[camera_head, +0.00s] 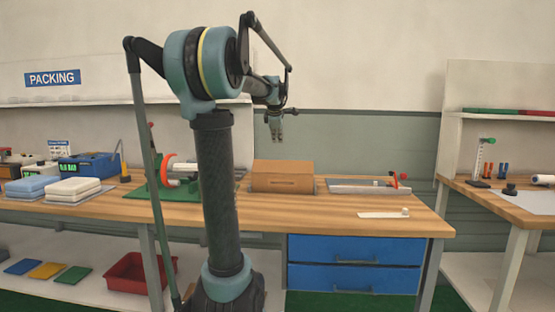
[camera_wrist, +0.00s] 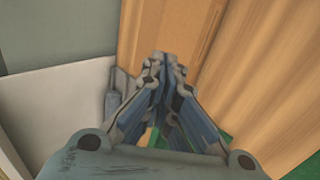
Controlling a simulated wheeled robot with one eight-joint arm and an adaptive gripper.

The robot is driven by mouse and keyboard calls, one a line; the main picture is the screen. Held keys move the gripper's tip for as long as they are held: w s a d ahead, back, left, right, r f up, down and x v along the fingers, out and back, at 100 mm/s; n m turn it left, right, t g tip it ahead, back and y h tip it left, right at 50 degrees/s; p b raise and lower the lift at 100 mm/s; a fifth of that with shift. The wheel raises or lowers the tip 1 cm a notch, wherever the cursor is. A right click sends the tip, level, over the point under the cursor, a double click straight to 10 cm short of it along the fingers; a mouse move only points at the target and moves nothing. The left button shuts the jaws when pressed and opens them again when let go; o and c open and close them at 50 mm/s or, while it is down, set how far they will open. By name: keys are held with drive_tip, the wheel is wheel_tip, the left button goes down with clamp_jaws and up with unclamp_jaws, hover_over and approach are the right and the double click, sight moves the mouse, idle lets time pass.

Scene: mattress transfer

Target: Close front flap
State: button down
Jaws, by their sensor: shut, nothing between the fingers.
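A brown cardboard box (camera_head: 283,183) stands on the wooden workbench in the head view. Its lower front face has a short dark slot, and a lighter panel shows above that face. I cannot tell from here how each flap lies. My gripper (camera_head: 277,138) hangs fingers down, above the box and apart from it. In the wrist view my gripper (camera_wrist: 164,60) has its fingertips together with nothing between them.
The workbench (camera_head: 330,214) has bare wood in front of the box. A flat tool (camera_head: 370,186) lies right of the box, with a white strip (camera_head: 380,215) nearer the front. A green fixture with an orange ring (camera_head: 167,168) stands left. White folded pads (camera_head: 75,190) lie further left.

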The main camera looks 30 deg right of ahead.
sight(280, 164)
drive_tip(key=x, duration=1.4)
drive_tip(key=shift+d, duration=0.3)
